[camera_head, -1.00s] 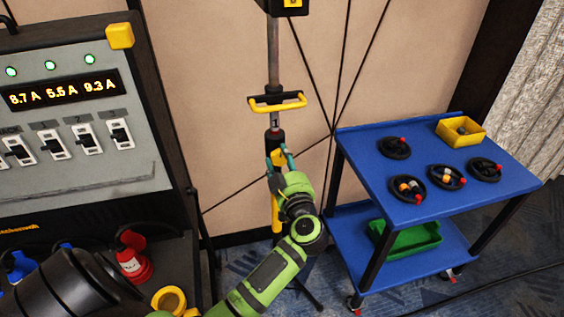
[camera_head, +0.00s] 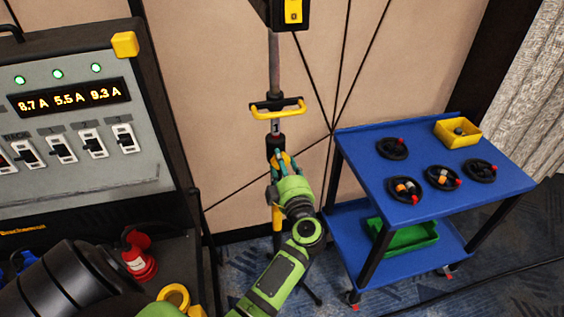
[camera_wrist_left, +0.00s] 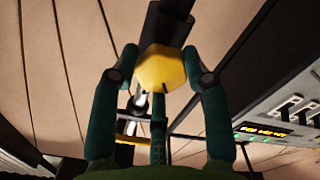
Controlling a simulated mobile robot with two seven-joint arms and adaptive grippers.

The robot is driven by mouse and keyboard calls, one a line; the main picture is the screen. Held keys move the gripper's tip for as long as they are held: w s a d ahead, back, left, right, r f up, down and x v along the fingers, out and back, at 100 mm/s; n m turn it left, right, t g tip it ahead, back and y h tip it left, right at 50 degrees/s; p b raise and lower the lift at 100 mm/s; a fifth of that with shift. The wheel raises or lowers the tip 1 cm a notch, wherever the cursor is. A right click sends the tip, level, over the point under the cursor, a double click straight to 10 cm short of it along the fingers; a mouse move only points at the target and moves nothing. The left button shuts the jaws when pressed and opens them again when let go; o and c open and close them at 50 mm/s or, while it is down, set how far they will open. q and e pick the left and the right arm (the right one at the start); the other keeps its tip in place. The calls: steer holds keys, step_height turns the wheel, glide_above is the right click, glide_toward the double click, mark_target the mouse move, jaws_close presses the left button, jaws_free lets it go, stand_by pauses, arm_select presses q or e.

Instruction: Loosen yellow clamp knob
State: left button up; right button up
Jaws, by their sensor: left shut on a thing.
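In the head view my left gripper (camera_head: 281,161) is at the black collar (camera_head: 274,144) of an upright stand, and the knob is mostly hidden by the fingers. The grey pole (camera_head: 274,65) of the stand rises from the collar. A yellow handle (camera_head: 277,110) crosses the pole above the gripper. My right gripper is not in view.
A blue cart (camera_head: 350,142) with several coiled black cables and a yellow bin (camera_head: 457,132) stands to the right. A control cabinet (camera_head: 85,160) with switches stands to the left.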

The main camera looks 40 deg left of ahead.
arm_select(q)
steer(key=shift+d+f+n, duration=0.2)
steer(key=shift+f+n, duration=0.2)
steer(key=shift+f, duration=0.05)
steer(key=o, duration=1.1)
steer(key=shift+w+r, duration=0.1)
steer(key=shift+w, duration=0.05)
step_height(320, 180, up, 10)
steer(key=shift+r, duration=0.1)
